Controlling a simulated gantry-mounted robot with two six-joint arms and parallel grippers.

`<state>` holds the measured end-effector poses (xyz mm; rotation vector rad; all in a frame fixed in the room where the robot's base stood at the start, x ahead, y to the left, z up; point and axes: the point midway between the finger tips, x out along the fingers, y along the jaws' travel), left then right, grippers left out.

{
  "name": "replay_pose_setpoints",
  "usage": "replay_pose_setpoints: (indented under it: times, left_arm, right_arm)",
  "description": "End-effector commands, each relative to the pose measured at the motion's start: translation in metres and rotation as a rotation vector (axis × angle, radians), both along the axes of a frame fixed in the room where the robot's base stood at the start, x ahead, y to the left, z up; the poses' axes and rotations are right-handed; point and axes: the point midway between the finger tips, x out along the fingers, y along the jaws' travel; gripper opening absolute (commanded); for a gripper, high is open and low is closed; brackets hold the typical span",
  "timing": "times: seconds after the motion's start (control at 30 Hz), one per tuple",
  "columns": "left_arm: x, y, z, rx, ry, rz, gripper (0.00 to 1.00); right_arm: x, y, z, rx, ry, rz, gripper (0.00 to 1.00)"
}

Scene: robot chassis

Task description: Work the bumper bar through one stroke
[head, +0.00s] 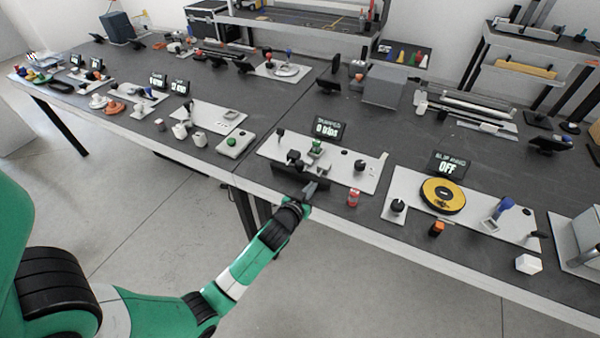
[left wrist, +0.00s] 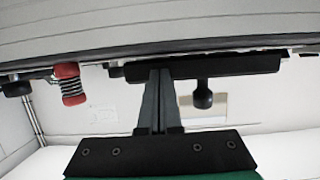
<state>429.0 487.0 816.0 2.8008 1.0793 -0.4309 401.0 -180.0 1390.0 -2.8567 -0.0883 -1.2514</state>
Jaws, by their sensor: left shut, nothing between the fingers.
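The bumper bar (head: 288,172) is a long black bar along the front edge of a white panel, under a small display reading "0 trips". In the left wrist view the bar (left wrist: 225,65) runs across the top, just beyond my fingertips. My left gripper (head: 312,188) is at the front of the panel, by the right part of the bar. Its two dark fingers (left wrist: 158,72) are shut together with nothing between them. The fingertips overlap the bar in the wrist view; I cannot tell whether they touch it. My right gripper is not in view.
A black knob (head: 359,166) and a green-topped part (head: 316,148) are on the panel (head: 335,178). Another panel with a yellow disc (head: 442,196) lies to the right. The floor in front is clear.

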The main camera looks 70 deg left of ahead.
Motion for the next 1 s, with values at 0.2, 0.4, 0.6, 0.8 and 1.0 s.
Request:
replay_pose_setpoints:
  times: [0.2, 0.4, 0.6, 0.8, 1.0]
  left_arm:
    - [0.009, 0.009, 0.0, 0.001, -0.001, 0.0, 0.0]
    - [0.006, 0.005, 0.0, -0.001, 0.001, 0.0, 0.0]
    - [-0.003, -0.002, 0.001, -0.001, 0.001, 0.0, 0.0]
    - [-0.005, -0.004, 0.001, 0.001, -0.001, 0.0, 0.0]
    - [-0.006, -0.006, 0.002, 0.0, 0.0, 0.0, 0.0]
  right_arm:
    - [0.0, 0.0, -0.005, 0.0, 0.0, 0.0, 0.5]
    - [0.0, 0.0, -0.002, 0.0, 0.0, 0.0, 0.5]
    - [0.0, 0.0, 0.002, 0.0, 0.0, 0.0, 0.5]
    - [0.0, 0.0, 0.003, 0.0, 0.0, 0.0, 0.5]
    - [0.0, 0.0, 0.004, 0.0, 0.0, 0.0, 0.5]
